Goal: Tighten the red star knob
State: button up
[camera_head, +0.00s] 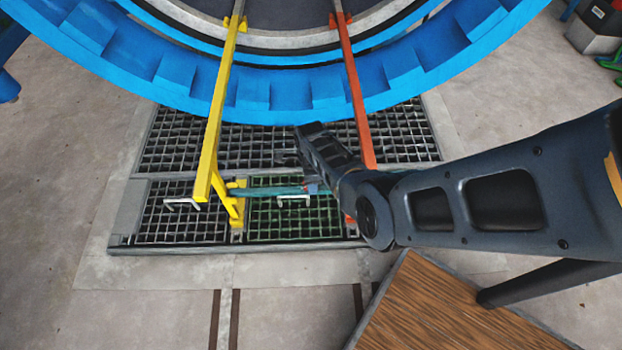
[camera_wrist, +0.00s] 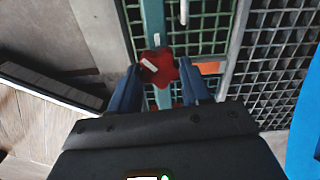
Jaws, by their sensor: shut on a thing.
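The red star knob (camera_wrist: 159,68) shows in the wrist view, with a small white mark on its face. It sits between the two blue fingers of my gripper (camera_wrist: 160,84), which are shut on it. Behind it runs a teal bar (camera_wrist: 153,22). In the head view my gripper (camera_head: 312,188) is beside the right end of the teal bar (camera_head: 260,191), next to the orange rail. The knob is hidden there behind my arm.
A yellow rail (camera_head: 220,110) and an orange rail (camera_head: 355,95) run down from the large blue ring (camera_head: 190,80). Dark floor grating (camera_head: 190,150) lies below. A wooden-topped step (camera_head: 450,310) stands at the lower right. Open concrete floor lies left.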

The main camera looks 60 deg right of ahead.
jog(key=m, duration=0.4)
jog(key=shift+a+m, duration=0.1)
jog(key=shift+m, duration=2.1)
jog(key=o, duration=1.1)
jog(key=shift+c, duration=0.2)
jog(key=shift+r+p, duration=2.3)
jog(key=shift+r, duration=1.6)
